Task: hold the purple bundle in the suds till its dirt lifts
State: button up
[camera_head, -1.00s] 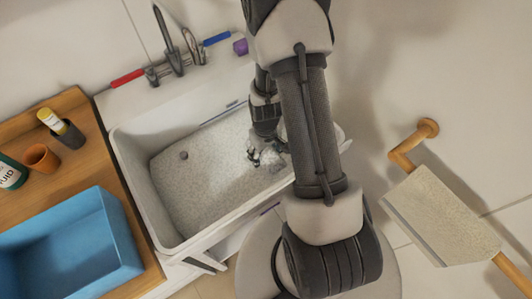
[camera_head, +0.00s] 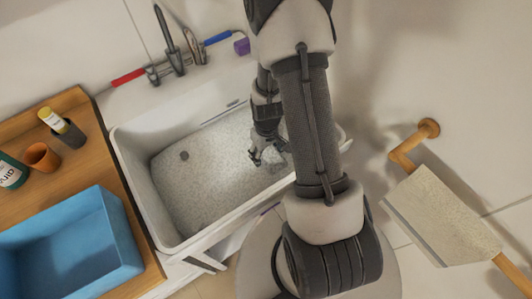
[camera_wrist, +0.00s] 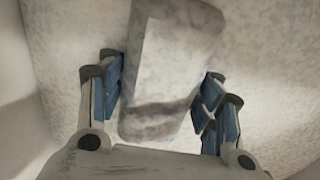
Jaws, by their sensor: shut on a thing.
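The sink basin (camera_head: 136,172) holds a speckled grey-white layer of suds (camera_head: 200,190). My gripper (camera_head: 266,156) is low in the basin's right part. In the wrist view my gripper (camera_wrist: 165,80) has its blue-padded fingers on either side of a rounded, blocky bundle (camera_wrist: 170,55) and is shut on it. The bundle looks pale grey-white and blends with the suds, so no purple shows on it. A darker grey patch crosses its near end. How deep it sits is hard to tell. In the head view my arm hides part of this area.
A small purple block (camera_head: 241,46) sits on the ledge by the tap (camera_head: 168,45), with red and blue handles beside it. A blue bin (camera_head: 105,225), an orange cup (camera_head: 42,157) and bottles stand on the wooden counter at left.

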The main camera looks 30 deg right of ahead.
aim_at(267, 150)
notch_tip(267, 150, up, 23)
jog(key=p, duration=1.7)
dwell(0.4)
dwell(1.0)
